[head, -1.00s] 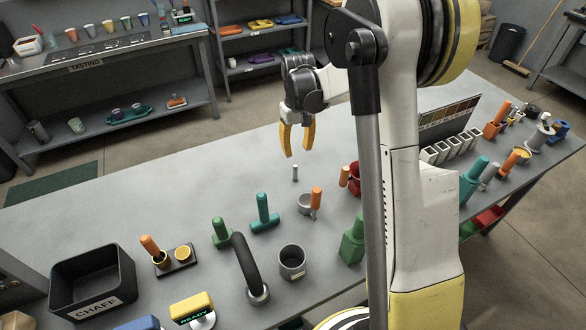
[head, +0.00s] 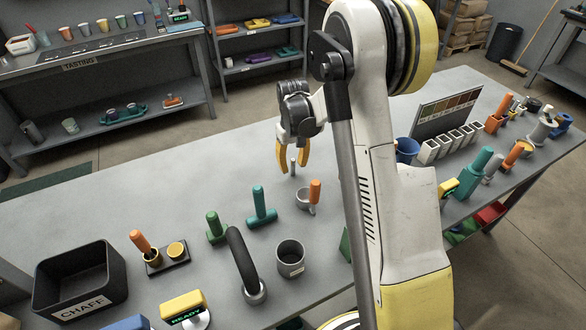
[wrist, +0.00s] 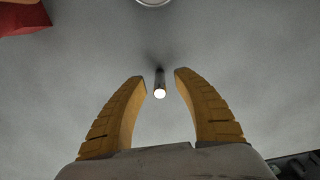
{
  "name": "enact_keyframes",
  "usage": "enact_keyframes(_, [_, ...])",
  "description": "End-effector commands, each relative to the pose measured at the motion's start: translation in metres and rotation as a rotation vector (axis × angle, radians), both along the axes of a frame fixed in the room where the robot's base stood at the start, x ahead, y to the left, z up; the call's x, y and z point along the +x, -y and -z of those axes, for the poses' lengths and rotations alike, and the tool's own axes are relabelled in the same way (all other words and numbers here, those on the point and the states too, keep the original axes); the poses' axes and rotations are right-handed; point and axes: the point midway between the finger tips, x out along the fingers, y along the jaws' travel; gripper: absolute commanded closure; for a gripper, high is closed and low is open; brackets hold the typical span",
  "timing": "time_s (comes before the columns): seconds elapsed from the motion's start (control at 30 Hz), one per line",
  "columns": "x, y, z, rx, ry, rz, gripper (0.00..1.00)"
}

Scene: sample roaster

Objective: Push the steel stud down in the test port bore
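The steel stud (head: 292,168) is a thin upright pin standing up from the grey bench top (head: 190,185). In the wrist view the stud (wrist: 160,90) shows its bright round end, in the gap at the fingertips. My gripper (head: 293,158), with yellow fingers, hangs over the stud in the head view. In the wrist view my gripper (wrist: 161,80) is open, one finger on each side of the stud, with a clear gap to both. I cannot tell how high the fingertips are above the bench. The bore around the stud's foot is not clearly visible.
A grey cup (head: 302,202) with an orange-handled tool (head: 315,190) stands just in front of the stud. A teal T-handled tool (head: 259,205) and green tool (head: 214,228) are to the left. The bench left of the gripper is clear.

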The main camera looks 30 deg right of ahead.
Motion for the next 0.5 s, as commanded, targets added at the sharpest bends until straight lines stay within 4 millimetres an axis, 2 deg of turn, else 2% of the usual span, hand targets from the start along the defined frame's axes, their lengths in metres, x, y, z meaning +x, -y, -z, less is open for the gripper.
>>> enact_keyframes(0.03, [0.0,0.0,-0.0002,0.0,0.0,0.0,0.8])
enact_keyframes(0.1, [0.0,0.0001,-0.0002,0.0,0.0,0.0,1.0])
enact_keyframes(0.5, [0.0,0.0001,-0.0005,0.0,0.0,0.0,1.0])
